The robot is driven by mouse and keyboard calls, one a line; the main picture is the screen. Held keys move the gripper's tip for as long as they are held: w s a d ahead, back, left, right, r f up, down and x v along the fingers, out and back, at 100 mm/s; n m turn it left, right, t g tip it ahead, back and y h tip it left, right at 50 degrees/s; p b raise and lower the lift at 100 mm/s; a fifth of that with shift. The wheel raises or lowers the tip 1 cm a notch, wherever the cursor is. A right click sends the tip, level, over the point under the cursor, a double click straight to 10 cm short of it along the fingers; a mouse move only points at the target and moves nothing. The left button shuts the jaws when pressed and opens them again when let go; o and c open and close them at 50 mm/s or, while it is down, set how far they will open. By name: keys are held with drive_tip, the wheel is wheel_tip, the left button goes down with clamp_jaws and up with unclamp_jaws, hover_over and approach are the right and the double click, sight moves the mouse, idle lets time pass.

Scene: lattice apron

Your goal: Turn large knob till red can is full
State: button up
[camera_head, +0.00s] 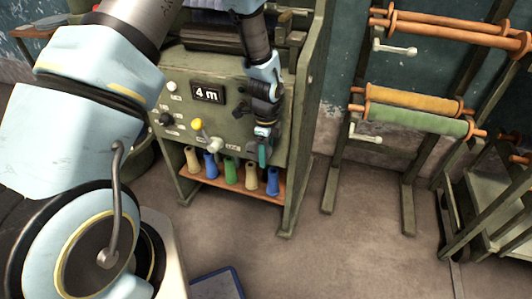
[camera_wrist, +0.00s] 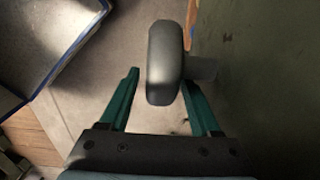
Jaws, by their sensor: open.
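A grey rounded knob (camera_wrist: 164,62) on a short shaft stands out from a green panel in the wrist view. My gripper (camera_wrist: 160,78) is open, with one teal finger on each side of the knob. A gap shows at the left finger; whether the right finger touches is unclear. In the head view my gripper (camera_head: 264,152) hangs before the right part of the green machine's front (camera_head: 235,125), hiding what is behind it. A pale knob (camera_head: 215,146) shows left of it. I cannot tell which knob is the large one. No red can is visible.
The panel has a "4 m" display (camera_head: 208,93), a yellow-tipped lever (camera_head: 197,125) and a black knob (camera_head: 166,119). Several coloured cones stand on an orange shelf (camera_head: 234,188) below. A roller rack (camera_head: 408,140) stands right.

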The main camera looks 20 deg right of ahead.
clamp_jaws()
idle(0.4)
idle(0.4)
